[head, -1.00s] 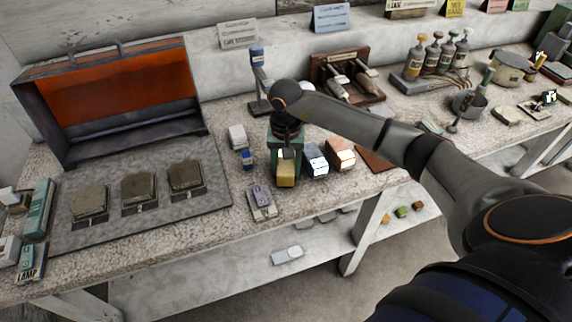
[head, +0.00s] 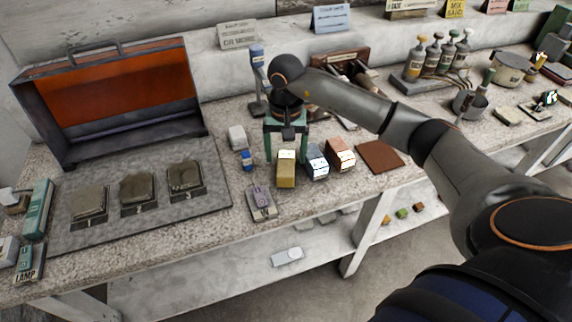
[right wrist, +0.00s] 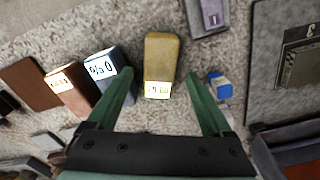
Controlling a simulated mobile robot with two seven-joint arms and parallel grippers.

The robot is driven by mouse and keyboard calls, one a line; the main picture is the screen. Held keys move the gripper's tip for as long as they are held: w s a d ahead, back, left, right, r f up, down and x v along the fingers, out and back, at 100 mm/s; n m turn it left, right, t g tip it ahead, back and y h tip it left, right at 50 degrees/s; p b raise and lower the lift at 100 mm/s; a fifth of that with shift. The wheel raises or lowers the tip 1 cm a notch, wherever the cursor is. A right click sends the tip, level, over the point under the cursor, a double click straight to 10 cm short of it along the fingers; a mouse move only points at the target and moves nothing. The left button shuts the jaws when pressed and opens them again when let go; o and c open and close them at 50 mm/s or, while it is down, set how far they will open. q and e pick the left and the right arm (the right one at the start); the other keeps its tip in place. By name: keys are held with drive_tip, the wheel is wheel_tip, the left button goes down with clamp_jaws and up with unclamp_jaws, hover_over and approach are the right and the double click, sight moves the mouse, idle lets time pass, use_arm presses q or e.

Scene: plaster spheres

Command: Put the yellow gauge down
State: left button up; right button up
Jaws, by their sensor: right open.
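The yellow gauge (head: 286,170) is a yellow block with a white label, standing on the speckled bench top. It also shows in the right wrist view (right wrist: 161,58), between and just beyond the open fingers. My right gripper (head: 286,157) has green fingers, spread wide and empty. It is above and behind the yellow gauge, apart from it. A blue-grey labelled block (head: 317,163) and a copper-brown labelled block (head: 341,155) stand in a row to the right of the yellow gauge. My left gripper is not in view.
A brown flat plate (head: 380,156) lies right of the blocks. A small blue item (head: 247,162), a white block (head: 237,137) and a grey-purple device (head: 262,201) lie to the left. A blue-topped stand (head: 257,80) rises behind. The bench's front edge is close.

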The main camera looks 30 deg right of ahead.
sight(286, 163)
wheel_tip(286, 163, up, 7)
idle(0.3)
idle(0.5)
